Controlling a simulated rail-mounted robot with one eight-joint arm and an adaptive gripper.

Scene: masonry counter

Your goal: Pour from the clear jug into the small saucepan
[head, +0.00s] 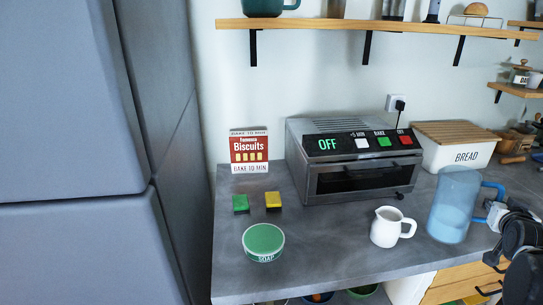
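The clear jug (455,207) is a large bluish see-through vessel with a blue handle on its right side. It is close to upright near the front edge of the counter, at the right of the head view. I cannot tell whether its base rests on the counter. My gripper (497,214) is at the jug's handle, coming from the right. Its fingers overlap the handle, and I cannot tell whether they are closed on it. I do not see a small saucepan in this view.
A white pitcher (385,228) stands just left of the jug. Behind are a toaster oven (350,160) and a bread box (455,155). A green soap tin (263,242), two sponges (256,202) and a biscuit box (249,152) stand left. The counter (325,245) is clear between tin and pitcher.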

